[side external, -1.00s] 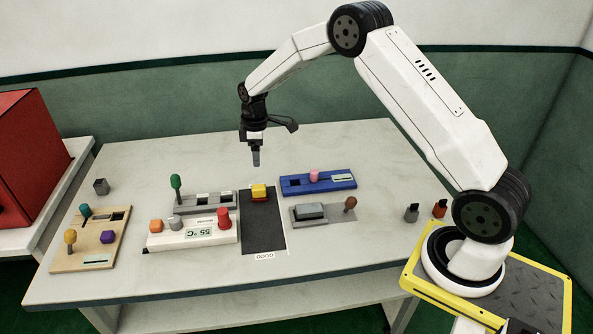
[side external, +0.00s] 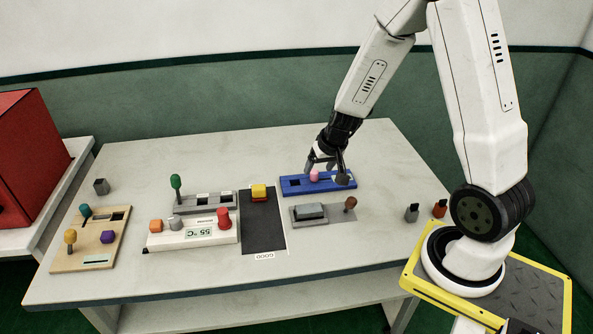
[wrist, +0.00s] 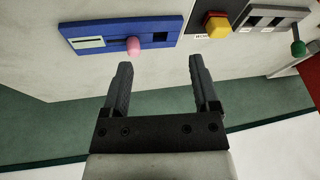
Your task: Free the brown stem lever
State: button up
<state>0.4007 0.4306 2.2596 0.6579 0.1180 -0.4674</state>
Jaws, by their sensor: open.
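The brown-topped lever (side external: 350,202) stands upright at the right end of a flat grey plate (side external: 340,219) in the side view. A grey-blue block (side external: 310,211) sits on the left part of that plate, beside the lever with a gap between. The lever is not in the wrist view. My gripper (side external: 322,167) is behind and above the lever, at the blue panel (side external: 292,189), close to its pink knob. The wrist view shows my gripper (wrist: 160,62) open and empty, with the pink knob (wrist: 133,46) beyond the fingertips.
A yellow block (side external: 259,193) stands on a dark mat (side external: 262,225) left of the plate. A white box with a red knob (side external: 223,217) and a green-topped lever (side external: 176,186) are further left. The front table strip is clear.

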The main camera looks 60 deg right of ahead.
jog(key=s+d+m+h, duration=0.2)
jog(key=s+m, duration=0.3)
jog(key=s, duration=0.5)
send_near(348, 213)
jog(key=shift+w+d+r+g, duration=0.15)
jog(key=shift+w+r+g, duration=0.35)
jog(key=shift+r, duration=0.3)
jog(key=shift+w+f, duration=0.1)
jog(key=shift+x, duration=3.8)
jog(key=shift+w+d, duration=0.1)
jog(key=shift+d, duration=0.1)
grip_shut()
